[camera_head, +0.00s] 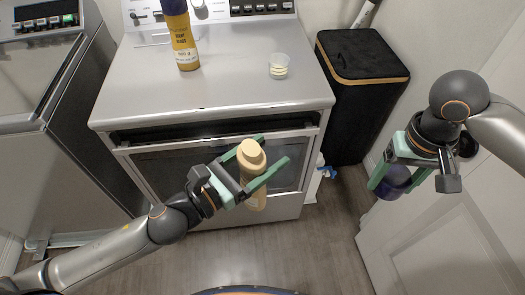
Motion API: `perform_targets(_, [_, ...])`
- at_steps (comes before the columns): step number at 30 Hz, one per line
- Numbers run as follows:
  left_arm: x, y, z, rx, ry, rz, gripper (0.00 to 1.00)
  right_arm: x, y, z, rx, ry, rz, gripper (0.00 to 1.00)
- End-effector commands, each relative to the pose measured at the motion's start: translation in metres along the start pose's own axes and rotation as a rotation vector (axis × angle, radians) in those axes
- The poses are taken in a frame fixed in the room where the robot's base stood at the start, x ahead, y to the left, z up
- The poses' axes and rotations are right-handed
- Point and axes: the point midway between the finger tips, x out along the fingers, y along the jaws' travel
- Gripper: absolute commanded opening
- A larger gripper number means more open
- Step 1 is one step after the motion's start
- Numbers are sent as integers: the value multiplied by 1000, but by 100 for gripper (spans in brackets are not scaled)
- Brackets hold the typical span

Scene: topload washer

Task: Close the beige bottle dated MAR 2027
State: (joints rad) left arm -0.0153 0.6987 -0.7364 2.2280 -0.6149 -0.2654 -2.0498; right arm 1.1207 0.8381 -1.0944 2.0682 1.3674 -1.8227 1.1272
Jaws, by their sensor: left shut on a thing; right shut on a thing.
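The beige bottle (256,199) is held in the air in front of the washer. My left gripper (274,150) is shut on its upper part, with one green finger on each side. The bottle's top is beige and faces up toward the camera; no dark cap shows on it. No date can be read on it from here. My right gripper (391,187) is at the right, apart from the bottle, and is shut on a dark purple cap-like piece (395,181). The fingers partly hide this piece.
A mustard bottle (184,45) with a purple top stands on the washer top (215,90). A small clear cup (279,67) stands to its right. A black hamper (358,90) is right of the washer. A white door (450,240) is below my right arm.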

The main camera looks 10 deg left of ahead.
Motion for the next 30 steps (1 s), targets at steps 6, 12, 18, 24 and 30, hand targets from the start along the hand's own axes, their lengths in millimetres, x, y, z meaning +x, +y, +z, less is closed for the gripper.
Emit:
perform_targets(6, [0,0,4,2,-8,-2,0,-16,-32,-14,-184,5,-2,21])
perform_targets(12, [0,0,4,2,-10,-1,0,-51,-95,-30,-582,7,2,21])
perform_targets(18, [0,0,5,2,-10,-2,0,-92,-163,-31,-1028,5,5,21])
perform_targets(24, [0,0,5,2,-10,-2,0,-125,-220,-17,-1424,3,6,21])
perform_targets(30, [0,0,5,2,-10,-2,0,-142,-251,-4,-1655,0,3,21])
